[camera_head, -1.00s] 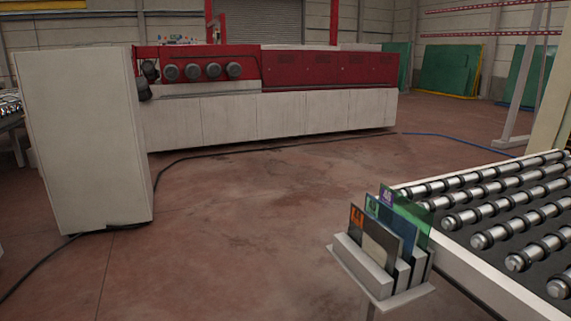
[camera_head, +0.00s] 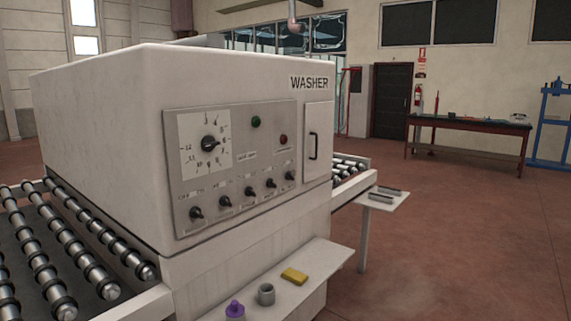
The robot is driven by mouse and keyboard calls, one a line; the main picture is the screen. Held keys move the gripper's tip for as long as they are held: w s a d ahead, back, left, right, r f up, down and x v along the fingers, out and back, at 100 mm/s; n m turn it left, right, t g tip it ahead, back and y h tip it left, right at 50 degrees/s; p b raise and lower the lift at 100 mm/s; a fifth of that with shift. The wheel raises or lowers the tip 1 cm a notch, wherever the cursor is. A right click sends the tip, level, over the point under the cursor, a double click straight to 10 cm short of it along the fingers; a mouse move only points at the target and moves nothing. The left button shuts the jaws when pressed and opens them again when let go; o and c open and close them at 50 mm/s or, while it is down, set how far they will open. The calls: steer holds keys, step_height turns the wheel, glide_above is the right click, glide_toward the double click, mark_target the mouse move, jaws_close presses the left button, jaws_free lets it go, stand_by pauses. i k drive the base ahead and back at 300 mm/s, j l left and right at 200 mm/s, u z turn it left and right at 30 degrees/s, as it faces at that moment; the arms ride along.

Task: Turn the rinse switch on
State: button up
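A white washer (camera_head: 100,115) marked "WASHER" stands at the left and centre. A grey control panel (camera_head: 270,120) is on its side facing me. A row of several black toggle switches runs along the panel's lower part, from a switch at the left (camera_head: 196,213) past one in the middle (camera_head: 250,191) to one at the right (camera_head: 291,175). Their labels are too small to read, so I cannot tell which is the rinse switch or how each is set. My gripper is not in view.
The panel also has a dial (camera_head: 209,143), a green button (camera_head: 256,122) and a red button (camera_head: 283,140). A low shelf (camera_head: 262,292) juts out below, with a yellow block (camera_head: 294,276), a grey cup (camera_head: 266,294) and a purple object (camera_head: 235,310). Floor (camera_head: 440,250) at the right is clear.

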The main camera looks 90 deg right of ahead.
mark_target(249, 191)
steer(key=z, duration=2.95)
steer(key=i+l+u, duration=0.2)
steer(key=k+j, duration=0.05)
steer(key=k, duration=0.05)
